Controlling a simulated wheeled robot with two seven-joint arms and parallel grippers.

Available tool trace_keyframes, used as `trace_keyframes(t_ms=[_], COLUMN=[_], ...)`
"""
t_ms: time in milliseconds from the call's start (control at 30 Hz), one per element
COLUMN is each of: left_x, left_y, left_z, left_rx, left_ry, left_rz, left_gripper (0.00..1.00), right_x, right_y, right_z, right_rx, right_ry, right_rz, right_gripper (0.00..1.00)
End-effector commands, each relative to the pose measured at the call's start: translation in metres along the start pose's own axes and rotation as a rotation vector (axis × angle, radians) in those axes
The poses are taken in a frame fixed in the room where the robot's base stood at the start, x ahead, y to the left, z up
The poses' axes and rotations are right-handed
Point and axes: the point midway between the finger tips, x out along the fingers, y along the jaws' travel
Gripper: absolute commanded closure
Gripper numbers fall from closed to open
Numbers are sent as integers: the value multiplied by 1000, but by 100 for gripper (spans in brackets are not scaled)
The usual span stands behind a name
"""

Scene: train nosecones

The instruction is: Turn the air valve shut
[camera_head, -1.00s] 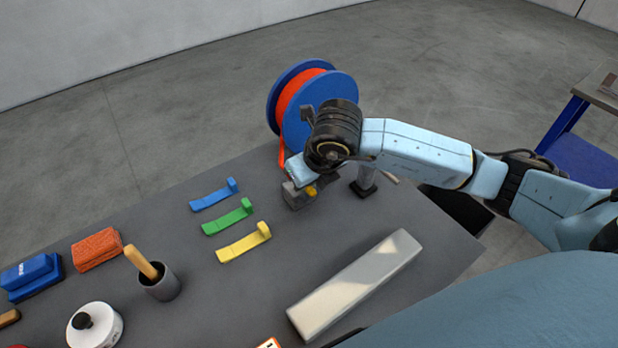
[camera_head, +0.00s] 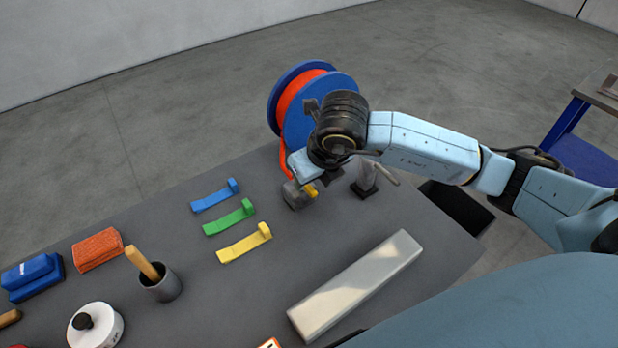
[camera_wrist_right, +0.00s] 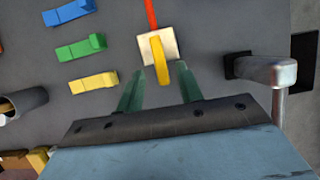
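The air valve is a small grey block (camera_head: 294,196) with a yellow handle (camera_head: 311,190), near the far edge of the table. In the right wrist view the valve body (camera_wrist_right: 146,47) is pale and square, with the yellow handle (camera_wrist_right: 158,58) lying across it and a red hose (camera_wrist_right: 151,14) leading away. My right gripper (camera_wrist_right: 158,72) is open, its two green fingers spread either side of the handle's near end, with visible gaps. Its fingers (camera_head: 327,180) are partly hidden by the wrist in the head view. My left gripper is not in view.
A blue reel of orange hose (camera_head: 296,103) stands behind the valve. A grey metal post with a bar (camera_head: 367,178) stands close on the right. Blue (camera_head: 214,196), green (camera_head: 229,218) and yellow (camera_head: 244,244) hooked pieces lie left. A long pale block (camera_head: 355,285) lies in front.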

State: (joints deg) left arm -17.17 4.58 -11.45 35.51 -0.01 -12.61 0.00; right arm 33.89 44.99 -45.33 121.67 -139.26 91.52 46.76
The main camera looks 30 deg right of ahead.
Motion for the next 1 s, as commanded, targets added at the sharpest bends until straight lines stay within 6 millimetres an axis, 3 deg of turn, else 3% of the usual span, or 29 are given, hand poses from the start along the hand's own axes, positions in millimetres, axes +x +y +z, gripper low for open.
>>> trace_keyframes(t_ms=[300,500,667,1000], left_x=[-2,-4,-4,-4], left_y=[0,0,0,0], left_z=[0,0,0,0], left_rx=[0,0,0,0], left_ry=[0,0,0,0], left_rz=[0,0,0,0], left_gripper=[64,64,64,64], right_x=[-73,-103,-112,-112], right_y=[0,0,0,0], right_z=[2,1,0,0], right_rx=[-1,-1,1,0], right_ry=[-7,-3,-2,-1], right_rz=[1,0,-1,0], right_gripper=[64,64,64,64])
